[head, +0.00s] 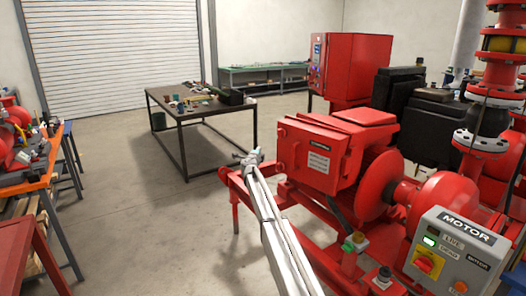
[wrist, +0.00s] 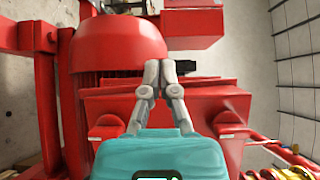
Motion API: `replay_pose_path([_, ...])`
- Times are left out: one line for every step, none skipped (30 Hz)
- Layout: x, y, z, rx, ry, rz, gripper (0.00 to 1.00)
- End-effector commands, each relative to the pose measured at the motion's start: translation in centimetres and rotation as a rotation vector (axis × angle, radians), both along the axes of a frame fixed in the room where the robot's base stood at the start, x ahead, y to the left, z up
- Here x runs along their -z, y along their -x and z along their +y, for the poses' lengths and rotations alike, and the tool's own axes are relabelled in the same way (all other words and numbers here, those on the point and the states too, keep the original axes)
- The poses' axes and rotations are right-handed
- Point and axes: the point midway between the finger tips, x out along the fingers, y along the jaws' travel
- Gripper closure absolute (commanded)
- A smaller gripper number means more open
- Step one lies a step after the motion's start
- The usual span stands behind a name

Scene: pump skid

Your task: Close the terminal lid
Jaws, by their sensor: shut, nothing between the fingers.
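The red terminal box (head: 313,155) sits on the motor in the middle of the head view, with small labels on its front face. A flat red plate (head: 366,117) stands out at its upper right; it looks like the lid, but I cannot tell its exact angle. My gripper (head: 252,157) is left of the box in the head view, apart from that plate. In the wrist view my gripper (wrist: 166,65) is shut and empty, its fingertips together in front of red housing (wrist: 205,100). I cannot tell whether the fingertips touch it.
The red motor guard (head: 385,185) and a grey motor switch box (head: 455,250) stand to the right. A dark table (head: 200,112) with small items stands behind. An orange workbench (head: 45,160) is at the left. The floor (head: 140,210) between them is clear.

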Motion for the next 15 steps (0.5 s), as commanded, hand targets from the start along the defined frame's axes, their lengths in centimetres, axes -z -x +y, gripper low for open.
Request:
replay_pose_path([0.00, 0.04, 0.03, 0.000, 0.000, 0.000, 1.00])
replay_pose_path([0.00, 0.03, 0.03, 0.000, 0.000, 0.000, 1.00])
replay_pose_path([0.00, 0.03, 0.03, 0.000, 0.000, 0.000, 1.00])
replay_pose_path([0.00, 0.02, 0.02, 0.000, 0.000, 0.000, 1.00])
replay_pose_path([0.00, 0.01, 0.01, 0.000, 0.000, 0.000, 1.00])
replay_pose_path([0.00, 0.00, 0.00, 0.000, 0.000, 0.000, 1.00])
replay_pose_path([0.00, 0.00, 0.00, 0.000, 0.000, 0.000, 1.00])
replay_pose_path([0.00, -0.01, -0.01, 0.000, 0.000, 0.000, 1.00])
replay_pose_path([0.00, -0.01, -0.03, 0.000, 0.000, 0.000, 1.00])
replay_pose_path([-0.01, 0.03, -0.05, -0.001, 0.001, 0.000, 1.00])
replay_pose_path([-0.02, 0.08, -0.08, -0.002, 0.002, -0.001, 1.00])
replay_pose_path([-0.05, 0.19, -0.13, -0.006, 0.006, -0.002, 1.00])
replay_pose_path([-0.08, 0.33, -0.20, -0.010, 0.009, -0.003, 1.00])
replay_pose_path([-0.12, 0.51, -0.27, -0.016, 0.015, -0.005, 1.00])
replay_pose_path([-0.18, 0.81, -0.40, -0.026, 0.024, -0.007, 1.00])
